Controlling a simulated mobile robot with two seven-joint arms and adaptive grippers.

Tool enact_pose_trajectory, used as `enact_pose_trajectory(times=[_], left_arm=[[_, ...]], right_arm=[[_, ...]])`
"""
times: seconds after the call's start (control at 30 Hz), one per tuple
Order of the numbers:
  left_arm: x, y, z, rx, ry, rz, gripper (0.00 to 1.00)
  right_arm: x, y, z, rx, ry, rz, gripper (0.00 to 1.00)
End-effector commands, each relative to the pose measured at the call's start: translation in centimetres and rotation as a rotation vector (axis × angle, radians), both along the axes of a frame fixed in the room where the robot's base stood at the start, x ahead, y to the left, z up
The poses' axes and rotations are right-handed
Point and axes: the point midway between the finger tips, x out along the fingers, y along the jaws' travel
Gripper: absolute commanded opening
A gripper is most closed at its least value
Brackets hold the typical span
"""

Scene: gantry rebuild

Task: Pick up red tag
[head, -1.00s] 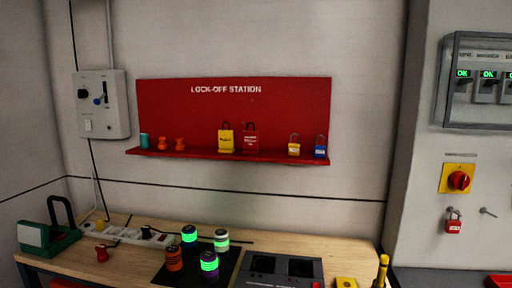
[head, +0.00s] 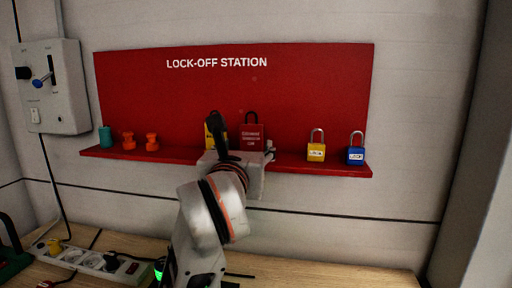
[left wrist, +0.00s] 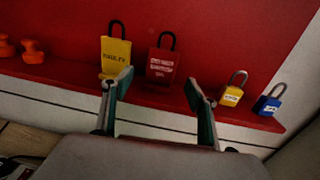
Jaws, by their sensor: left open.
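The red tag (head: 252,136), with white print and a dark loop on top, stands on the red shelf of the lock-off station. It also shows in the left wrist view (left wrist: 161,65). My left gripper (head: 241,150) is in front of the shelf and hides the tag's lower part in the head view. In the left wrist view my left gripper (left wrist: 157,80) is open and empty, its fingers spread below and to either side of the red tag. The left fingertip overlaps the yellow tag (left wrist: 115,54). My right gripper is not in view.
The yellow tag stands close left of the red one. A yellow padlock (head: 316,151) and a blue padlock (head: 356,154) stand farther right on the shelf (head: 180,155). Two orange pieces and a teal cylinder (head: 105,137) are at its left end. A power strip (head: 90,259) lies below.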

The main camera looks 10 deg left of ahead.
Motion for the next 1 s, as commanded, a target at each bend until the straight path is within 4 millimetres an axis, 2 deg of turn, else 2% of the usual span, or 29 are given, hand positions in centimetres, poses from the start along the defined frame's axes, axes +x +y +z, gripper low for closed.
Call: enact_pose_trajectory(times=[0.37, 0.6, 0.73, 0.93, 0.97, 1.0], left_arm=[[3.6, 0.1, 0.4, -0.001, 0.005, -0.004, 0.58], [6.9, 0.4, 0.8, -0.002, 0.006, -0.004, 0.58], [7.6, 0.4, 0.7, -0.004, 0.005, -0.004, 0.58], [7.7, 0.4, 0.7, -0.004, 0.004, -0.005, 0.58], [7.7, 0.4, 0.7, -0.004, 0.004, -0.005, 0.53], [7.7, 0.4, 0.7, -0.004, 0.004, -0.005, 0.43]], right_arm=[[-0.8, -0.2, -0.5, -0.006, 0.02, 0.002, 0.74], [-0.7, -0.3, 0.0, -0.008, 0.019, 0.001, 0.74], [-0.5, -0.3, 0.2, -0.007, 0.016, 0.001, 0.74], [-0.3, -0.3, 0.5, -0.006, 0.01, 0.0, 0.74], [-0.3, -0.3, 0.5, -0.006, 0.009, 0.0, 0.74], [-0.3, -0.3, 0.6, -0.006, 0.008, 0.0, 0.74]])
